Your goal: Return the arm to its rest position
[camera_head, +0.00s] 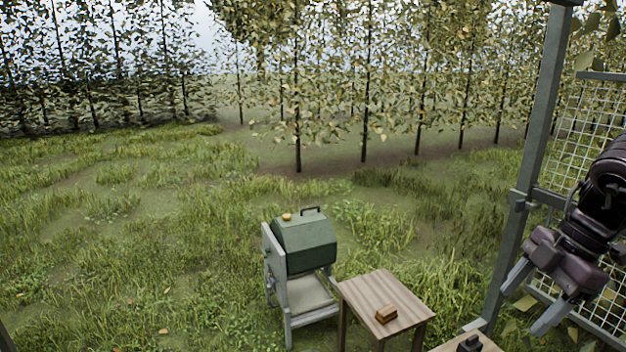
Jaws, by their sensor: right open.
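My right gripper (533,300) is at the right edge of the head view, on a dark arm that comes in from the right. Its two grey fingers point down and to the left and stand apart, with nothing between them. It is in front of the wire mesh panel (577,140) and to the right of the wooden table (366,287). My left gripper does not show in this view.
A green box with a handle (308,241) sits on a grey stand (289,322) left of the table. A small brown block (386,314) lies on the table. A grey post (533,150) rises beside the mesh. Trees stand behind; open grass (130,230) lies left.

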